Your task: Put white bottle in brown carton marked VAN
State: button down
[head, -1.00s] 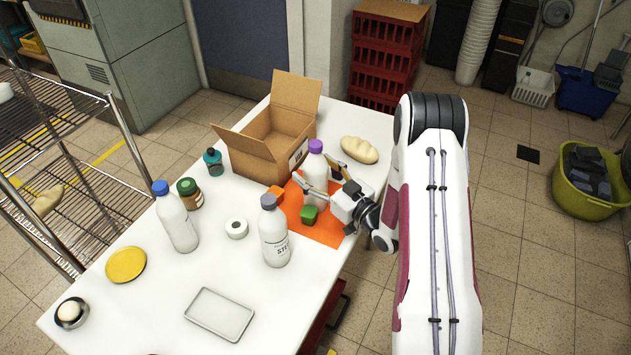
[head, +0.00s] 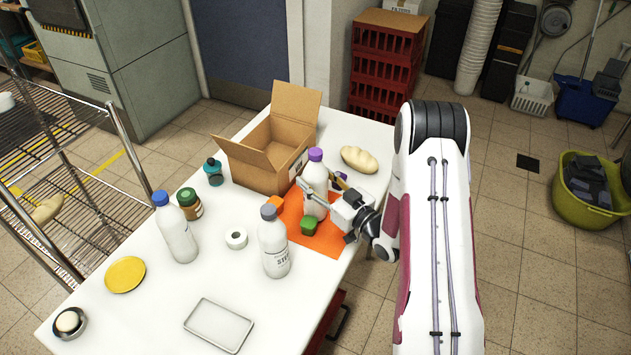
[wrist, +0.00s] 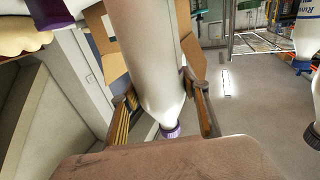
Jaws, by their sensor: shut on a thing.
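The white bottle with a purple cap (head: 315,170) stands upright at the orange mat, just in front of the open brown carton (head: 262,172). A pale label shows on the carton's right side, too small to read. My gripper (head: 318,192) is shut on this bottle from the right, one finger on each side. In the wrist view the bottle (wrist: 150,60) fills the middle between my fingers (wrist: 163,108), its purple cap pointing down the picture. Two other white bottles stand nearer: one blue-capped (head: 176,230), one grey-blue-capped with printing (head: 273,245).
A bread loaf (head: 359,159) lies right of the carton. A teal bottle (head: 214,173), brown jar (head: 189,204), tape roll (head: 236,238) and metal tray (head: 218,326) stand left and in front.

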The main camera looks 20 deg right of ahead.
aim_at(315, 151)
jog(key=shift+r, duration=4.75)
jog(key=shift+r, duration=2.75)
jog(key=d+x, duration=0.1)
jog(key=x, duration=1.9)
jog(key=shift+w+d+f, duration=0.1)
jog(key=shift+w+f, duration=0.05)
jog(key=shift+f, duration=1.1)
jog(key=shift+w+d+f, duration=0.1)
jog(key=shift+w+f, duration=0.05)
jog(key=shift+f, duration=1.1)
